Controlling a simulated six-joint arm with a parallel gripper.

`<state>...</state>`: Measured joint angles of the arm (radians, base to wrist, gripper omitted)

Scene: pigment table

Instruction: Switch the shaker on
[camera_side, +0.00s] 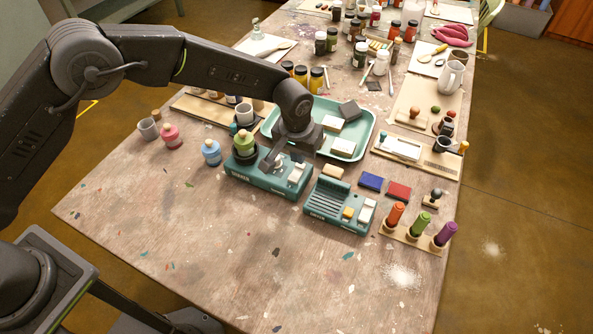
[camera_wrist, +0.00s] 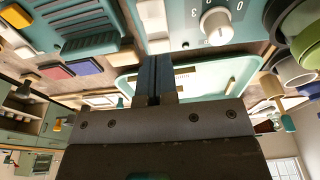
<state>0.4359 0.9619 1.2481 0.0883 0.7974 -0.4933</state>
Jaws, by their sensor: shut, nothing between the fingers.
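The shaker (camera_side: 262,182) is a teal box in the middle of the table, with a green-capped jar (camera_side: 245,145) on its left part. Its white rocker switch (camera_side: 295,172) is on the right of its top; I cannot tell which way it is tipped. In the wrist view the white switch (camera_wrist: 151,14) and a round pale dial (camera_wrist: 216,25) with numbers show at the top. My gripper (camera_wrist: 153,62) is shut and empty, its tips just short of the switch in that picture. In the side view my gripper (camera_side: 272,158) is low over the shaker; contact cannot be told.
A second teal device (camera_side: 333,212) with a ridged slot and a white switch stands right of the shaker. A teal tray (camera_side: 361,142) lies behind. The front table is clear.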

